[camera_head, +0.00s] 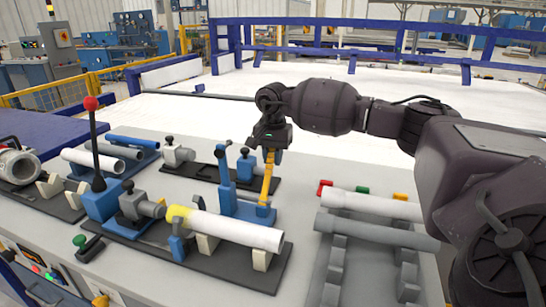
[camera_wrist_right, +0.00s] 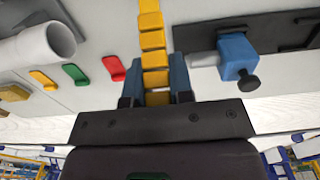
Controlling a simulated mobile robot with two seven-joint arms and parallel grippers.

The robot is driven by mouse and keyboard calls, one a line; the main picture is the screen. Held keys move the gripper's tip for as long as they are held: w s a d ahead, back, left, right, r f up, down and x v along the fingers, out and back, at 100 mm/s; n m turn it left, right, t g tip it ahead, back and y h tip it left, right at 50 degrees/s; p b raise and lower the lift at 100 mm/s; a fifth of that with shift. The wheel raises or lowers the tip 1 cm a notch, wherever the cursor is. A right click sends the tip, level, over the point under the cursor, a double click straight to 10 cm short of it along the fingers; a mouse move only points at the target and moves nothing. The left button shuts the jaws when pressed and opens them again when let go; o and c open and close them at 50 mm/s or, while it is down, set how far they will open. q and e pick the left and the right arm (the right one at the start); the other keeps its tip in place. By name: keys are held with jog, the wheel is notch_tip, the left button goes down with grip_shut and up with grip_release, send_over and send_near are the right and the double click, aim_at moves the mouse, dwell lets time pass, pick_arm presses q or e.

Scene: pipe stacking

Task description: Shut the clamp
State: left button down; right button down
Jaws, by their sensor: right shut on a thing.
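The clamp (camera_head: 246,206) is a blue bracket on the dark fixture plate, behind the white pipe. Its yellow lever (camera_head: 266,183) stands nearly upright. My right gripper (camera_head: 270,148) reaches down from the right and is shut on the upper part of the lever. In the right wrist view the yellow lever (camera_wrist_right: 154,58) runs between the two blue-grey fingers (camera_wrist_right: 154,82). The white pipe (camera_head: 236,229) lies on cream supports in the front fixture, with a yellow-marked left end. My left gripper is not in view.
A red-knobbed lever (camera_head: 92,104) stands at the left on a blue block. A white pipe (camera_head: 370,204) and a grey pipe (camera_head: 375,232) lie on a rack at the right. A blue block with a black knob (camera_wrist_right: 238,58) is close beside the gripper.

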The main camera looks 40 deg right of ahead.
aim_at(270, 158)
jog(key=shift+r, duration=0.1)
jog(key=shift+s+a+r+t+h+p, duration=0.3)
jog(key=shift+a+r+h+p, duration=0.05)
jog(key=shift+a+r+h, duration=0.2)
jog(key=shift+s+a+r+t+h+p, duration=0.35)
jog(key=shift+a+r+h, duration=0.1)
jog(key=shift+a+h, duration=0.1)
jog(key=shift+s+a+r+t+h, duration=0.25)
jog(key=shift+a+r+t+h, duration=0.1)
jog(key=shift+a+h, duration=0.25)
jog(key=shift+s+a+r+t+h+p, duration=0.1)
jog(key=shift+s+a+t+h+p, duration=0.15)
jog(key=shift+a+h, duration=0.2)
jog(key=shift+s+a+t+h+p, duration=0.15)
jog(key=shift+a+h+p, duration=0.05)
jog(key=shift+a+h, duration=0.25)
jog(key=shift+s+a+h, duration=0.25)
jog(key=shift+a+h, duration=0.1)
jog(key=shift+h, duration=0.05)
jog(key=shift+a, duration=0.1)
jog(key=shift+t, duration=0.3)
